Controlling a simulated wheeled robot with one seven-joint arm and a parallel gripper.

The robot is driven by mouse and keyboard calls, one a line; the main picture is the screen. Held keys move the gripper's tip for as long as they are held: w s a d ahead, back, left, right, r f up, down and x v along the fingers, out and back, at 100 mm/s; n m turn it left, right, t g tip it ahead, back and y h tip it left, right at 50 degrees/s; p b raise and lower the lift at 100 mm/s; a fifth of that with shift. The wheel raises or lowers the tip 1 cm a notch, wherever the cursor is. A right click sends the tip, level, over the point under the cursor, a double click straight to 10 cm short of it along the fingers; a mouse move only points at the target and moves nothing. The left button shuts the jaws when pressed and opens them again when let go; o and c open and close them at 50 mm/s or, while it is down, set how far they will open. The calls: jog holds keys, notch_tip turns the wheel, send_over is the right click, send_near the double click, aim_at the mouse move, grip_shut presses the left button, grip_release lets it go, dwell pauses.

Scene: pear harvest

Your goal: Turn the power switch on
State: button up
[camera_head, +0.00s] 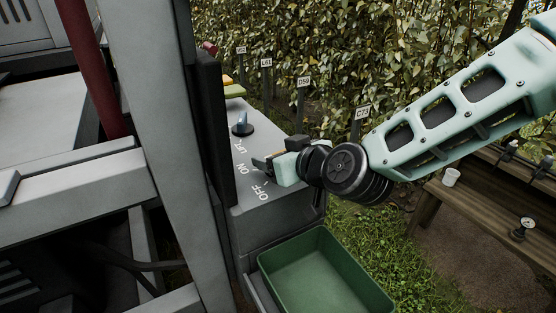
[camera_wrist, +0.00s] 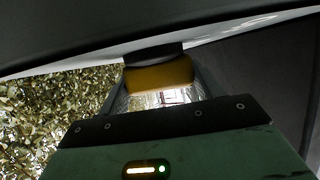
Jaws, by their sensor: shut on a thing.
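A blue-grey lever on a black base (camera_head: 242,128) stands farther back on the console. A dark upright panel (camera_head: 214,130) borders the console at left. A green crate (camera_head: 285,252) sits below in front. A wooden bench (camera_head: 455,200) with a white cup (camera_head: 451,177) is at right.

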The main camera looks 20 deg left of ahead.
jog(key=m+t+h, duration=0.1)
jog(key=m, duration=0.1)
jog(key=m+t+h+p, duration=0.1)
jog(key=m+t+h, duration=0.1)
jog(key=shift+s+a+r+h, duration=0.1)
jog(key=shift+r+h, duration=0.05)
jog(key=shift+h, duration=0.15)
jog(key=shift+m+t+h+p, duration=0.9)
jog(key=shift+m+h, duration=0.5)
jog(key=o, duration=1)
jog(key=b+v, duration=0.2)
jog(key=v, duration=1.5)
jog(key=shift+s, duration=0.15)
